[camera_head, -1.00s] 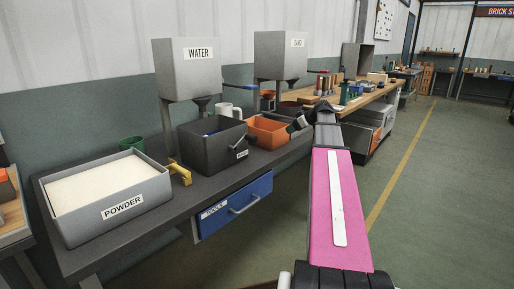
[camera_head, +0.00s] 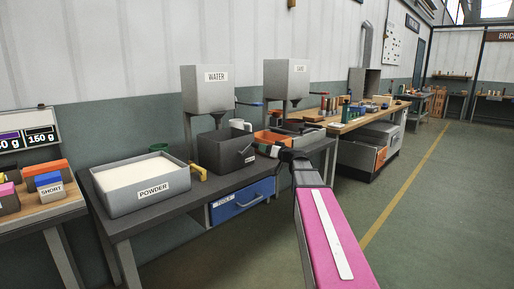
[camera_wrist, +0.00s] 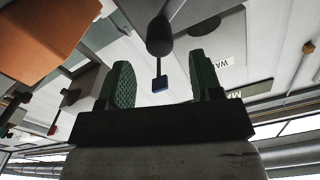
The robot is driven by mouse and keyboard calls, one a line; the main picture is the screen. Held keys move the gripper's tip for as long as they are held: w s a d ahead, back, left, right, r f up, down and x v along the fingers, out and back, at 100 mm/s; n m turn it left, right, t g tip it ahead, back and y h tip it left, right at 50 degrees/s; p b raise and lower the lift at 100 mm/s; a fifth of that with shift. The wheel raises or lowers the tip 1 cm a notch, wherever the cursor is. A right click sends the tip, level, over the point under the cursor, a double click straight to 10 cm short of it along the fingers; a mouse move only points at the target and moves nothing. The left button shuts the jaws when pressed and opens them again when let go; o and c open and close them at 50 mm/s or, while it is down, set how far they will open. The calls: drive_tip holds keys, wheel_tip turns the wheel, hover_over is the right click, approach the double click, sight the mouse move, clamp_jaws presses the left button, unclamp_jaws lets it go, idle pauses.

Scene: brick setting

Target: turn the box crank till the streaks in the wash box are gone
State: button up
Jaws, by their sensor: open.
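The dark grey box (camera_head: 218,158) under the WATER hopper stands on the bench; I take it for the wash box. A small dark bar at its right side (camera_head: 246,150) may be the crank, but it is too small to be sure. The streaks cannot be made out in its dark inside. My gripper (camera_head: 268,151) is just right of the box, in front of the orange tray (camera_head: 272,137). In the wrist view its two green fingers (camera_wrist: 163,82) are apart, with nothing seen held between them. Whether it touches the box is unclear.
A POWDER bin (camera_head: 140,187) and a yellow handle-like piece (camera_head: 198,172) are left of the box. The WATER hopper (camera_head: 207,90) with its blue-tipped lever (camera_head: 250,103) hangs above. A blue drawer (camera_head: 240,201) is below the bench top. The floor at right is clear.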

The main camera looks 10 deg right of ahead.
sight(256, 145)
drive_tip(key=x, duration=0.7)
drive_tip(key=shift+w+a, duration=0.1)
clamp_jaws()
drive_tip(key=shift+r, duration=0.1)
